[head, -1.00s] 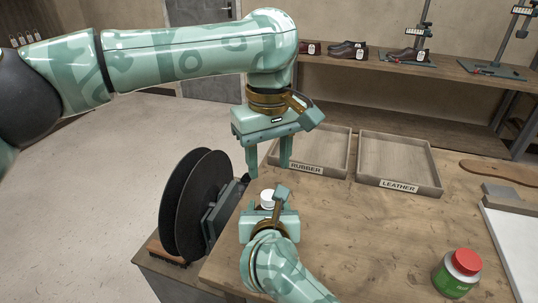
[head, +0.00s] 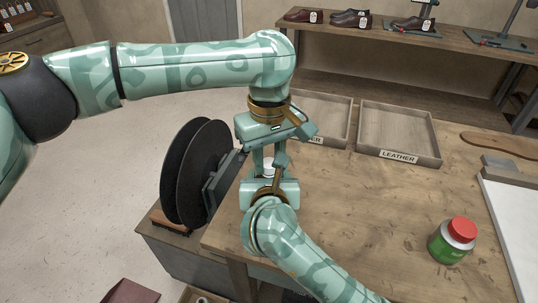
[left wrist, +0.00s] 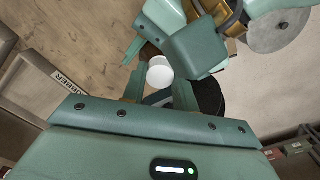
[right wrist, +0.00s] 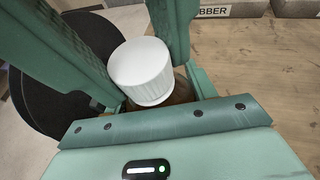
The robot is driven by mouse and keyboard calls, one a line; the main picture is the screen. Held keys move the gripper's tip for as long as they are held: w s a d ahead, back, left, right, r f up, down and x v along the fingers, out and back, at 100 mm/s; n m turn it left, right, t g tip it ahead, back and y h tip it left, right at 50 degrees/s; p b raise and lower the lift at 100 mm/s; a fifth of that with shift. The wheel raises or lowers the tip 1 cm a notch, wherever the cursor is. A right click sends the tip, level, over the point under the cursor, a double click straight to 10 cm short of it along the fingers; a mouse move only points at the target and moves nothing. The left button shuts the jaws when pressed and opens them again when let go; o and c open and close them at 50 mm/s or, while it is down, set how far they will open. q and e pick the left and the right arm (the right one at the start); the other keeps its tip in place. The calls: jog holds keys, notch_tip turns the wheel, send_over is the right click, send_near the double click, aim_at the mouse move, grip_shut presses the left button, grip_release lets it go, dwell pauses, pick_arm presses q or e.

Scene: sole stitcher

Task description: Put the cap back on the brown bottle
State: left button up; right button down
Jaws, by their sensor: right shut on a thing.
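A white ribbed cap (right wrist: 140,72) sits over a brown bottle (right wrist: 182,88), which shows only in part in the right wrist view. My right gripper (head: 269,182) is shut on the bottle; how firmly the cap is seated cannot be told. My left gripper (head: 268,164) points down from above, with its fingers apart on either side of the white cap (head: 268,170). In the left wrist view the cap (left wrist: 160,72) shows between the left fingers, with a gap visible at its sides. Most of the bottle is hidden by the grippers.
Black wheels (head: 192,172) stand left of the wooden table (head: 350,230). A leather tray (head: 398,157) and a partly hidden rubber tray (head: 335,139) lie behind. A green jar with a red lid (head: 452,241) stands at the right. The table's middle is clear.

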pick_arm(q)
grip_shut()
jog(key=m, duration=0.9)
jog(key=shift+m, duration=0.4)
jog(key=o, duration=0.8)
grip_release()
jog(key=shift+c, duration=0.2)
jog(key=shift+r, duration=2.25)
jog(key=shift+c, duration=0.3)
